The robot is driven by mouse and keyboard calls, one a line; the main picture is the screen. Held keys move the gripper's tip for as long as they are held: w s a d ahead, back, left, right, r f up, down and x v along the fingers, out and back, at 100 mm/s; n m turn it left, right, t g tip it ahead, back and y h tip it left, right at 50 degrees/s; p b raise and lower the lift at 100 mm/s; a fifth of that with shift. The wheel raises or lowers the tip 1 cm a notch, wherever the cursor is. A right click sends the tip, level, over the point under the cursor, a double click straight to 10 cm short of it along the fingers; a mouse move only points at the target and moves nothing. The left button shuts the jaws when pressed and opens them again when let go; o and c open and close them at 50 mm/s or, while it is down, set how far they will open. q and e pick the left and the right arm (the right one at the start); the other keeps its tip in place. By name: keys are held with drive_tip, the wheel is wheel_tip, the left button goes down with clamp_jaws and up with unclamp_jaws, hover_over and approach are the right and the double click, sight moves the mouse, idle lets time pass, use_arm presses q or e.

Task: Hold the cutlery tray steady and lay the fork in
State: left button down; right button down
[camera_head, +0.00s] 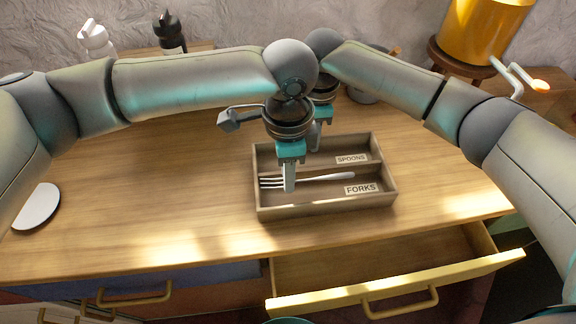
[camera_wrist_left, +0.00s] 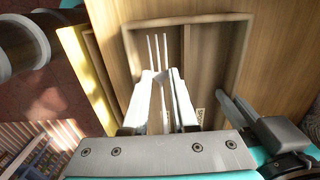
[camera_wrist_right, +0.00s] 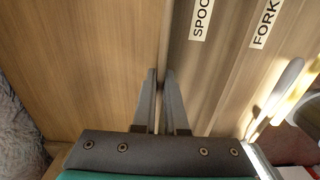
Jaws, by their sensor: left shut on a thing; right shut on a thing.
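The wooden cutlery tray (camera_head: 383,187) lies on the counter with two compartments, labelled SPOONS at the back and FORKS at the front. The fork (camera_head: 328,178) is over or in the FORKS compartment, tines left and handle right; I cannot tell whether it touches the floor. My left gripper (camera_head: 289,188) is shut on the fork near its tines. The fork's tines (camera_wrist_left: 157,48) also show in the left wrist view. My right gripper (camera_wrist_right: 160,76) is shut on the tray's back wall, beside the SPOONS compartment; in the head view it is partly hidden behind my left wrist.
A yellow-fronted drawer (camera_head: 400,284) stands open below the counter's front edge. A white disc (camera_head: 37,206) lies at the left. A white bottle (camera_head: 96,38), a dark bottle (camera_head: 170,32) and a yellow container (camera_head: 482,30) stand at the back.

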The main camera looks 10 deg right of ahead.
use_arm(q)
drive_tip(key=c, duration=0.6)
unclamp_jaws()
wheel_tip(320, 180, up, 12)
idle(0.4)
use_arm(e)
drive_tip(key=c, duration=0.9)
unclamp_jaws()
drive_tip(key=shift+r, duration=0.1)
wheel_tip(320, 180, up, 12)
drive_tip(key=shift+f, duration=0.1)
